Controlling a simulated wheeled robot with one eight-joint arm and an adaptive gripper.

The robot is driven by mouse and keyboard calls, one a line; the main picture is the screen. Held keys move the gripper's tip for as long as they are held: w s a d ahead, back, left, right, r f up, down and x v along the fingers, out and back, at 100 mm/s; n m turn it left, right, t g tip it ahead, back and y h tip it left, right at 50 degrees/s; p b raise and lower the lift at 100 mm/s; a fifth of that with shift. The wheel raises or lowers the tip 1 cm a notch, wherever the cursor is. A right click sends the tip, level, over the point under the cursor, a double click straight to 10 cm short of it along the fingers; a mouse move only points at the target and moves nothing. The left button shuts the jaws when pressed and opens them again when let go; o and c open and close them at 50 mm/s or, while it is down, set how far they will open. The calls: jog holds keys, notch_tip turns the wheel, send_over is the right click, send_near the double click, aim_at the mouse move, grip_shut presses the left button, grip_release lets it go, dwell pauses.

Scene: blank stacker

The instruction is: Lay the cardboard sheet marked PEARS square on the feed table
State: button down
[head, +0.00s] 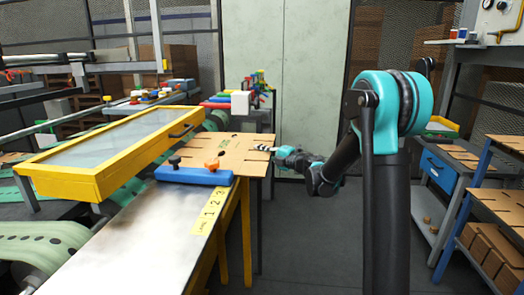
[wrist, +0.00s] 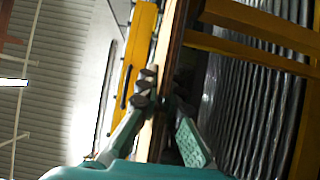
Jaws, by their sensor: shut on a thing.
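A tan slotted cardboard sheet (head: 232,155) lies about level at the far end of the feed table (head: 130,235), beyond the blue fence bar (head: 192,176). A small greenish mark shows on it, too small to read. My gripper (head: 272,149) is shut on the sheet's right edge. In the wrist view the sheet (wrist: 168,45) is a thin strip seen edge-on between the fingers of my gripper (wrist: 152,97). I cannot tell whether the sheet rests fully on the table or is square to it; the fence hides part of its near edge.
A yellow-framed clear guard (head: 110,145) stands over the table's left side. Black and orange knobs top the fence, and a yellow numbered scale (head: 208,212) lies on the near right edge. A blue-drawer bench (head: 438,172) and a rack of cardboard (head: 500,205) stand right. Floor between is clear.

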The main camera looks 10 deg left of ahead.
jog(key=shift+f, duration=0.15)
jog(key=shift+f, duration=0.15)
jog(key=c, duration=2.2)
grip_release()
jog(key=shift+f, duration=0.2)
jog(key=o, duration=0.6)
jog(key=shift+o, duration=0.2)
jog(key=o, duration=0.8)
jog(key=shift+o, duration=0.2)
jog(key=d, duration=1.1)
jog(key=shift+s, duration=0.2)
